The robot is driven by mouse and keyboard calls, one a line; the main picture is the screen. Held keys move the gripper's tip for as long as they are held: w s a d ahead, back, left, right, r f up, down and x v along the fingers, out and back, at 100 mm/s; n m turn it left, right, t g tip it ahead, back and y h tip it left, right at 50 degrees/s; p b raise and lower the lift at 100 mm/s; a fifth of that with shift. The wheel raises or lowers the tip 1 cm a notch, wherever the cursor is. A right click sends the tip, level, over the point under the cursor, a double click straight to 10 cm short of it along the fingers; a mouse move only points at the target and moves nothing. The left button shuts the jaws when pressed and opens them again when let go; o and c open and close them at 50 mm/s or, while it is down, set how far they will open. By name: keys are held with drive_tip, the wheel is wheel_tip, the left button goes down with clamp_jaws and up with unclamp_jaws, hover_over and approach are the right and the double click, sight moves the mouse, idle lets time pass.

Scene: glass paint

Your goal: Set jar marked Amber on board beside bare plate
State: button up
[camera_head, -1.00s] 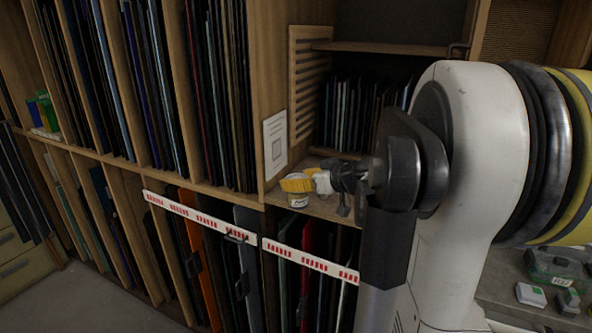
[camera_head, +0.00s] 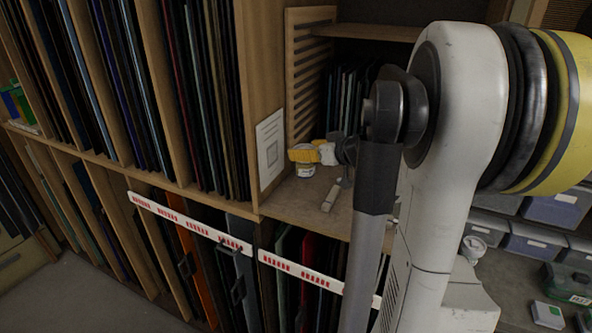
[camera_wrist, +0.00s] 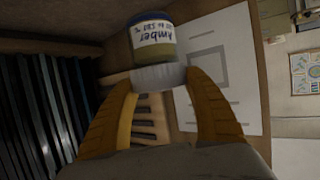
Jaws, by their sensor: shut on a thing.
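The jar marked Amber (camera_wrist: 152,42) shows in the wrist view with its label upside down in the picture. My gripper (camera_wrist: 160,78) has its yellow fingers shut on the pale lid end of the jar. In the head view the jar (camera_head: 305,170) is small and upright under the yellow fingers of my gripper (camera_head: 304,154), over the wooden shelf board (camera_head: 300,203). Whether its base touches the board is unclear. I cannot pick out a bare plate for certain.
A short pale stick-like object (camera_head: 331,197) lies on the board, right of the jar. A white card (camera_head: 270,150) is on the upright panel to the left. A slatted rack (camera_head: 308,75) and upright glass sheets (camera_head: 345,105) stand behind. My arm hides the board's right part.

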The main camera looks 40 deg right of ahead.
sight(296, 173)
drive_tip(key=shift+w+a+f, duration=0.7)
drive_tip(key=shift+w+a, duration=0.1)
drive_tip(key=shift+a, duration=0.1)
drive_tip(key=shift+w+a+f, duration=0.1)
drive_tip(key=shift+f, duration=0.15)
wheel_tip(296, 173, down, 4)
drive_tip(key=shift+r+b, duration=0.1)
drive_tip(key=shift+b, duration=0.3)
drive_tip(key=o, duration=1.4)
